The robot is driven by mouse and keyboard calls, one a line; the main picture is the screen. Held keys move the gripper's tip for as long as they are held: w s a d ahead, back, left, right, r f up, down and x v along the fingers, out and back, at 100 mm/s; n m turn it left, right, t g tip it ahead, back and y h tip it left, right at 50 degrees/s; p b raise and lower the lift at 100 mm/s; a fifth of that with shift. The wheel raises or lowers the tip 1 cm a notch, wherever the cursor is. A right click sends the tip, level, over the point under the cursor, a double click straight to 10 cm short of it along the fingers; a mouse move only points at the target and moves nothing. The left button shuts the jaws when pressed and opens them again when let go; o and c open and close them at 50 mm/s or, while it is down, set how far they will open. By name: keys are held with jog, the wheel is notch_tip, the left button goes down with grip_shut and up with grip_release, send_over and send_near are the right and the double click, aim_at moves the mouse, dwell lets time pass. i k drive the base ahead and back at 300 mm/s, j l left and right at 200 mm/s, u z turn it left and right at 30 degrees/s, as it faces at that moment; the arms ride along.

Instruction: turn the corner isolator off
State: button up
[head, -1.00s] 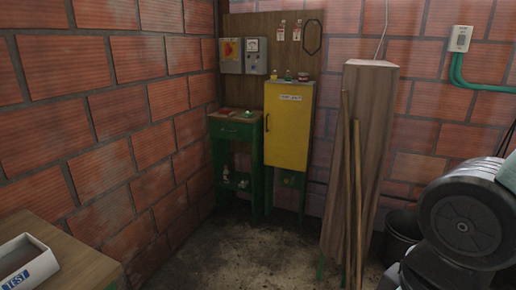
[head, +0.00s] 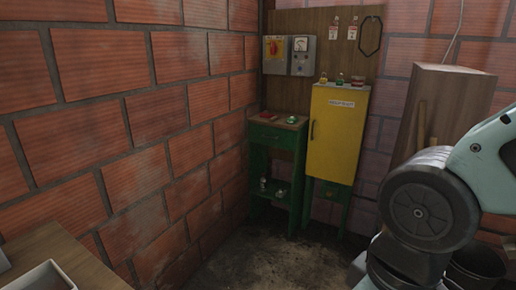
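The corner isolator (head: 275,55) is a small grey box with a red handle on a yellow plate. It is mounted on the wooden backboard in the far corner, left of a grey meter box (head: 304,55). The handle's exact setting is too small to tell. My arm shows large at the right edge of the head view, well short of the corner and apart from the isolator. My gripper is out of view.
A green stand (head: 277,165) and a yellow cabinet (head: 337,134) stand below the boxes. A tall wooden box (head: 455,92) is at the right. A wooden table (head: 60,245) fills the lower left. Bare floor (head: 260,262) lies between.

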aim_at(273, 47)
jog(key=i+l, duration=0.15)
jog(key=i, duration=0.35)
jog(key=i+l+z, duration=0.15)
jog(key=i, duration=0.3)
jog(key=i+j+u, duration=0.15)
jog(key=i+u, duration=0.55)
jog(key=i, duration=0.2)
jog(key=i+l+u, duration=0.15)
jog(key=i+u, duration=0.2)
jog(key=i+j, duration=0.15)
jog(key=i, duration=0.8)
jog(key=i+z, duration=0.15)
jog(key=z, duration=0.25)
jog(key=i+j+z, duration=0.2)
jog(key=z, duration=0.2)
